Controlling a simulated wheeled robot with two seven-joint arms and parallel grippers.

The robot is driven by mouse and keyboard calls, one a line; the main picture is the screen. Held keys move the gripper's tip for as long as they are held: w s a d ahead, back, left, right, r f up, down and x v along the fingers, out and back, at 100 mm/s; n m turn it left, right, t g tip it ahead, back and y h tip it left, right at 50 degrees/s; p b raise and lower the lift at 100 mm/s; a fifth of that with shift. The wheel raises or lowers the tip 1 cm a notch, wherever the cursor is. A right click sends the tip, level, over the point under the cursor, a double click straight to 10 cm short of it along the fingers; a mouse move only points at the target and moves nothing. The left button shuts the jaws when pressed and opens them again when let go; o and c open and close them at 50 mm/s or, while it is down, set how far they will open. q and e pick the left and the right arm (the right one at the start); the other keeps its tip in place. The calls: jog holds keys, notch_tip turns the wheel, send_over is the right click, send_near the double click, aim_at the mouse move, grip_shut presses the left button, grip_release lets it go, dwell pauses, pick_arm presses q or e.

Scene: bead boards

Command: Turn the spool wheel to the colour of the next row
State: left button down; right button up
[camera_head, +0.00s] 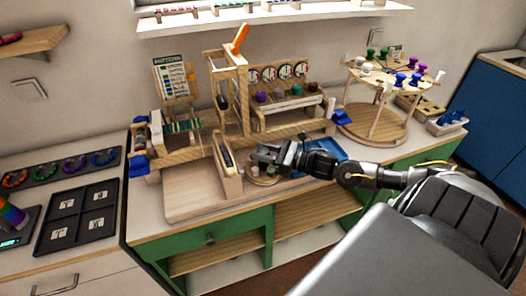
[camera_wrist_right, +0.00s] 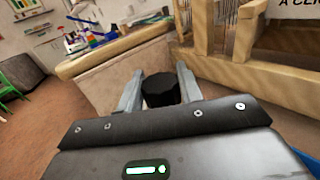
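The spool wheel (camera_head: 385,75) is a round wooden carousel on posts at the right of the bench. Green, white, blue and purple spools stand around its upper disc, above a wider round wooden base (camera_head: 370,126). My right gripper (camera_head: 262,156) is in front of the wooden loom frame, well left of the wheel and apart from it. In the right wrist view, a dark round knob-like piece (camera_wrist_right: 160,89) shows between its two spread fingers; whether they press on it I cannot tell. A pattern card (camera_head: 172,78) with coloured rows stands behind the loom at the left. My left gripper is not in view.
The loom frame (camera_head: 240,95) with an orange-tipped lever stands mid-bench. A rack with round dials and spools (camera_head: 285,100) is behind my right arm. A blue tray (camera_head: 325,150) lies near the gripper. Black trays (camera_head: 75,215) are on the left counter.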

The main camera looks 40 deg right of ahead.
jog(key=c, duration=0.4)
jog(key=m+t+h+p, duration=0.1)
jog(key=m+h, duration=0.1)
jog(key=h, duration=0.1)
jog(key=m+t+h+p, duration=0.1)
jog(key=m+h+p, duration=0.1)
jog(key=h, duration=0.1)
jog(key=shift+r+m+h, duration=0.15)
jog(key=shift+m+h, duration=0.15)
jog(key=m+h+p, duration=0.3)
jog(key=h+p, duration=0.1)
jog(key=h, duration=0.1)
jog(key=m+g+h+p, duration=0.1)
jog(key=m+h+p, duration=0.2)
jog(key=h+p, duration=0.1)
jog(key=shift+r+m+h, duration=0.1)
jog(key=shift+m+h, duration=0.2)
jog(key=shift+h, duration=0.2)
jog(key=shift+d+f+m+g+h+p, duration=0.1)
jog(key=shift+f+m+g+h+p, duration=0.1)
jog(key=shift+m+g+h+p, duration=0.9)
jog(key=shift+n+t+p, duration=0.3)
jog(key=shift+t+p, duration=0.1)
jog(key=shift+p, duration=0.05)
